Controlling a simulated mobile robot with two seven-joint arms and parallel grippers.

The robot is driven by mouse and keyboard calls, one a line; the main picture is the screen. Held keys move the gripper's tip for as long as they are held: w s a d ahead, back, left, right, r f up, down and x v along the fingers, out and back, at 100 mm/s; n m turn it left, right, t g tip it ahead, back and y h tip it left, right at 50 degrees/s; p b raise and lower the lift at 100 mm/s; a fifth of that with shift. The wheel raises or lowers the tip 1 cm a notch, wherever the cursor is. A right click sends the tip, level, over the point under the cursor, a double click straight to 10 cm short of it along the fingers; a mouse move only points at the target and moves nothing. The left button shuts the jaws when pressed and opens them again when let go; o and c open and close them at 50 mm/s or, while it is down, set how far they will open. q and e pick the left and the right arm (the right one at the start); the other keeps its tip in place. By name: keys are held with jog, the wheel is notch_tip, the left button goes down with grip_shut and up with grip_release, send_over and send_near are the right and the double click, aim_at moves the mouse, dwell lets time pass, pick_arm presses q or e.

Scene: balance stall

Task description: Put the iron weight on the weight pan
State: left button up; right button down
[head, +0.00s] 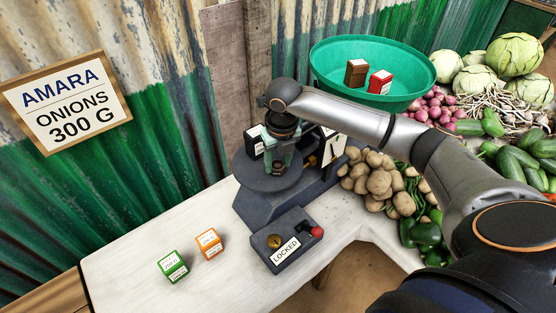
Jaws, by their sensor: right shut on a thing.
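The weight pan (252,178) is a dark grey round plate on the left of the balance, in the middle of the head view. My right gripper (280,158) points down over this pan, shut on the small dark iron weight (279,169). The weight shows just below the fingertips, low over the pan; I cannot tell whether it touches it. The gripper hides part of the pan behind it. My left gripper is not in view.
A lock box (285,240) reading LOCKED sits before the balance. Green (172,266) and orange (208,243) boxes stand on the white table (130,275). The green goods pan (330,80) holds brown (356,72) and red (380,82) boxes. Potatoes (378,182) lie right.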

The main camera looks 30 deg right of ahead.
aim_at(280, 169)
jog(key=shift+c, duration=1.7)
grip_release()
jog(key=shift+f, duration=0.1)
notch_tip(280, 169, up, 12)
jog(key=s, duration=0.1)
jog(key=shift+s+a, duration=0.15)
jog(key=shift+s, duration=0.1)
